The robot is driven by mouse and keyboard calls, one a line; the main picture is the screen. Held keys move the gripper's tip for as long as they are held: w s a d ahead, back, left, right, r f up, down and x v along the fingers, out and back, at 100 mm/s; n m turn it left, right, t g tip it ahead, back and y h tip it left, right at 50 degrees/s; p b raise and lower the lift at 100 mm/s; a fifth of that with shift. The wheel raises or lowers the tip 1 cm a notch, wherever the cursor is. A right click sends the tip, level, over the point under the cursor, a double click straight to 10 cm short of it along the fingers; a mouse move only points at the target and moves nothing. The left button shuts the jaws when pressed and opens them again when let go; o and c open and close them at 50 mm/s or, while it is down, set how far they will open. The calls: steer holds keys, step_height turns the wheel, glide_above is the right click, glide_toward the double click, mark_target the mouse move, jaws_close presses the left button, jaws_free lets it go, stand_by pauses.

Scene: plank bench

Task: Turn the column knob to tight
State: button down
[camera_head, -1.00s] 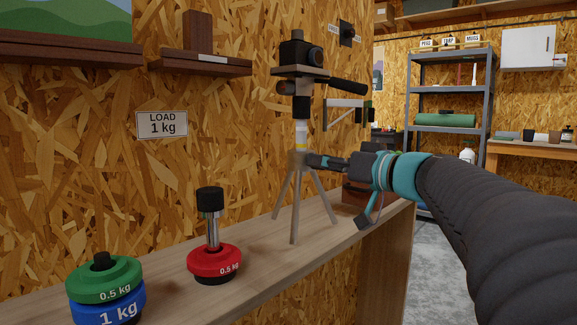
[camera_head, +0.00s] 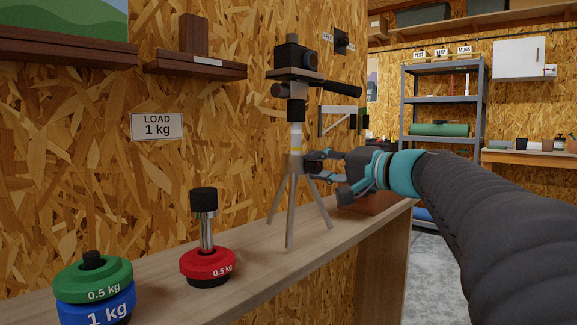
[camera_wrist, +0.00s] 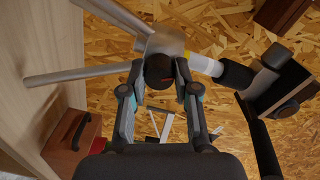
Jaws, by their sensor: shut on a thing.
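A grey tripod (camera_head: 294,165) stands upright on the plank bench, with a black camera (camera_head: 297,57) on its head. Its pale column (camera_head: 296,137) has a yellow band just above the leg collar. The dark column knob (camera_wrist: 159,71) sticks out of the collar, with a small red-orange mark near it. My gripper (camera_head: 318,164) reaches in from the right at collar height. In the wrist view my gripper (camera_wrist: 159,84) has a finger on each side of the knob and is shut on it. The head view mostly hides the knob behind the fingers.
A brown wooden box (camera_head: 362,203) sits on the bench behind my gripper. At the front left are a red weight (camera_head: 207,265) on a post and stacked green (camera_head: 93,281) and blue (camera_head: 98,303) weights. The board wall stands close behind the tripod.

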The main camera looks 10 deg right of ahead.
steer(key=m+p, duration=0.2)
steer(key=m, duration=0.4)
steer(key=shift+r, duration=0.1)
steer(key=m+p, duration=0.3)
steer(key=m, duration=0.3)
steer(key=shift+y+p, duration=0.3)
steer(key=shift+p, duration=0.05)
steer(key=m, duration=0.3)
steer(key=m+p, duration=0.1)
steer(key=m, duration=0.1)
steer(key=shift+f+m, duration=0.25)
steer(key=shift+m, duration=0.05)
steer(key=m, duration=0.6)
steer(key=c, duration=0.9)
jaws_free()
steer(key=shift+o, duration=0.2)
steer(key=shift+s, duration=0.1)
